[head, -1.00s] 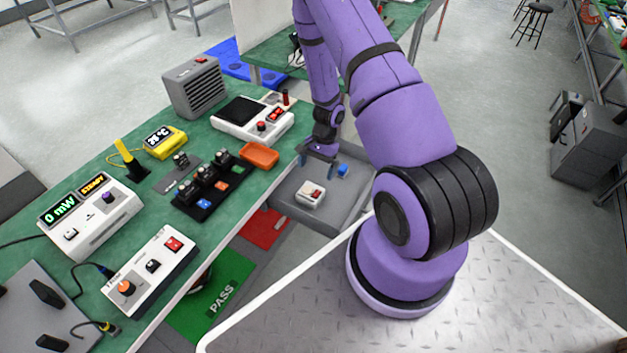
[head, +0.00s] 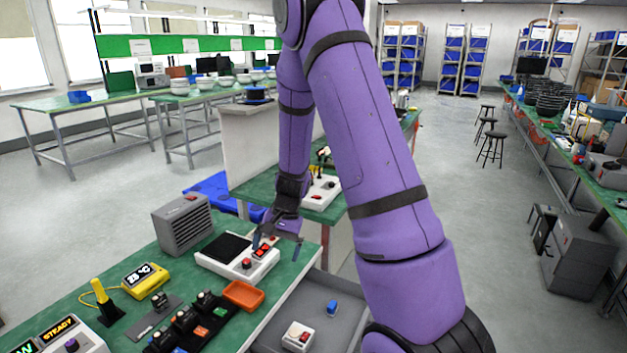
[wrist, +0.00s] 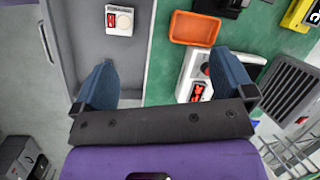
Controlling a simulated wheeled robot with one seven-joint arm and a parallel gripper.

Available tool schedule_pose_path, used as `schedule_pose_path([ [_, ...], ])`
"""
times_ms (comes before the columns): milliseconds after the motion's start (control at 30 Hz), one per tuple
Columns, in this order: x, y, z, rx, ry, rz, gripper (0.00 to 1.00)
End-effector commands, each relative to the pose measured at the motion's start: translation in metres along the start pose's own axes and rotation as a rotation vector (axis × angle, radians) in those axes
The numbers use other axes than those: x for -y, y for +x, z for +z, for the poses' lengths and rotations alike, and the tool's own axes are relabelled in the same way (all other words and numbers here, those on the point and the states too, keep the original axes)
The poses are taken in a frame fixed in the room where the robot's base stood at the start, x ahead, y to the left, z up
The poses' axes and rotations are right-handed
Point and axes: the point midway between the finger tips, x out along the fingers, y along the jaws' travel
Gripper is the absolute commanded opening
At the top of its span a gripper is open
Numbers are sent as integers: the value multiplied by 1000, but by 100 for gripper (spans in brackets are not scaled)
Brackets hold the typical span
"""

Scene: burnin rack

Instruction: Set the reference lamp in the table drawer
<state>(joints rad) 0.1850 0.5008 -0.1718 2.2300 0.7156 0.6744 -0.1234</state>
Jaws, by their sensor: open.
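The grey table drawer (head: 268,339) stands pulled open at the table's right side. A small white box with a red part on top (head: 298,336) and a small blue piece (head: 332,307) lie in it. The white box also shows in the wrist view (wrist: 119,20); the blue piece is not visible there. I cannot tell for sure which thing is the reference lamp. My gripper (head: 280,226) is open and empty, raised near the table's far right corner. In the wrist view its fingers (wrist: 165,62) spread over the border between drawer and table.
An orange tray (head: 244,295), a white instrument with red switches (head: 236,258) and a grey vented unit (head: 182,224) stand on the green table. A yellow temperature meter (head: 145,280) is farther left. Another bench with a white device (head: 322,192) stands behind.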

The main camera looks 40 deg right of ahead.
Motion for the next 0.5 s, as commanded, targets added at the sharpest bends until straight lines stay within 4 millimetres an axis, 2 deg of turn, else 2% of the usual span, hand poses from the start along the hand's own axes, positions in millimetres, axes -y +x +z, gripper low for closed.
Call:
schedule_pose_path([
  [33,9,-18,11,-16,-43,-10,100],
  [200,26,-68,51,-59,-180,-20,100],
  [500,34,-142,127,-157,-414,-12,100],
])
